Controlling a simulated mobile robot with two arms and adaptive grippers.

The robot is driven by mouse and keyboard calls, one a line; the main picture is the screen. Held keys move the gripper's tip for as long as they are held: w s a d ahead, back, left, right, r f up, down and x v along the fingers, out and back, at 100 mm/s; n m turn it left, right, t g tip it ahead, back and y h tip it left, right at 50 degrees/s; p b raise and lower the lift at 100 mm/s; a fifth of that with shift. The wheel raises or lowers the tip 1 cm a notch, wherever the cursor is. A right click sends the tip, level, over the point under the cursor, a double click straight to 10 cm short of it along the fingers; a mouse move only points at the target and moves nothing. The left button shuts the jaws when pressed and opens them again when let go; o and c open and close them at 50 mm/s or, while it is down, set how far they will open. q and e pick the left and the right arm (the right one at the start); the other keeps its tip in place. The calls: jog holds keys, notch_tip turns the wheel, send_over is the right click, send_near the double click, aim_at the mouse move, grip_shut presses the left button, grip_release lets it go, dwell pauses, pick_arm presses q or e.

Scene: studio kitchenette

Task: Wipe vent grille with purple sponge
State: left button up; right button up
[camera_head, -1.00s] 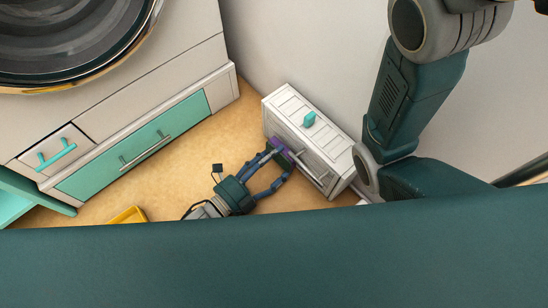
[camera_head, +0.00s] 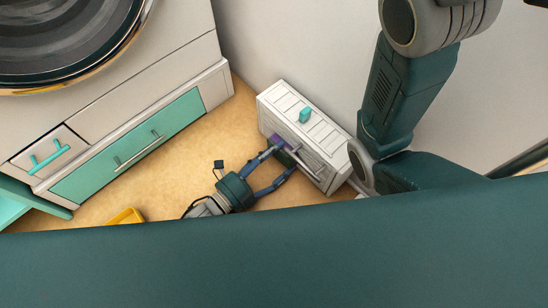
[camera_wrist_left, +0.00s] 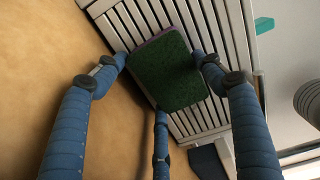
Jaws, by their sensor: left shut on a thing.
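The vent grille (camera_wrist_left: 135,22) is a white face with parallel slats and dark gaps. In the head view it belongs to the white box (camera_head: 271,121) on the floor by the wall. The sponge (camera_wrist_left: 165,72) has a dark green face and a thin purple edge; its purple side shows small in the head view (camera_head: 277,141). My left gripper (camera_head: 281,161) is shut on the sponge and holds it in front of the slats. Whether the sponge touches them is unclear. The fingers also show in the left wrist view (camera_wrist_left: 163,88). My right gripper is out of view.
A teal knob (camera_head: 305,115) sits on top of the white box, and a metal bar handle (camera_head: 303,163) runs along its front. A yellow object (camera_head: 126,216) lies on the floor. A cabinet with a teal drawer (camera_head: 130,150) stands at left. Open floor (camera_head: 190,160) lies between.

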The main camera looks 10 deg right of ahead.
aim_at(270, 132)
pick_arm(q)
jog(key=shift+w+d+r+h, duration=0.15)
jog(key=shift+w+r, duration=0.35)
jog(key=shift+w, duration=0.15)
jog(key=shift+w+d+r+h, duration=0.1)
jog(key=shift+w+r+h, duration=0.05)
jog(key=shift+w+r, duration=0.45)
jog(key=c, duration=0.5)
jog(key=shift+w+a, duration=0.3)
jog(key=shift+w, duration=0.15)
jog(key=shift+w+a+f+b, duration=0.1)
jog(key=shift+w+a+b, duration=0.4)
jog(key=shift+w+a, duration=0.8)
jog(key=shift+c, duration=0.4)
jog(key=shift+w+d, duration=0.1)
jog(key=shift+s+a, duration=0.25)
jog(key=shift+a, duration=0.1)
jog(key=shift+s+f+p+v, duration=0.1)
jog(key=shift+p+v, duration=0.3)
jog(key=shift+v, duration=1)
jog(key=shift+s+f+p+v, duration=0.15)
jog(key=shift+p+v, duration=0.2)
jog(key=shift+v, duration=1)
jog(key=shift+d, duration=0.1)
jog(key=shift+v, duration=1.45)
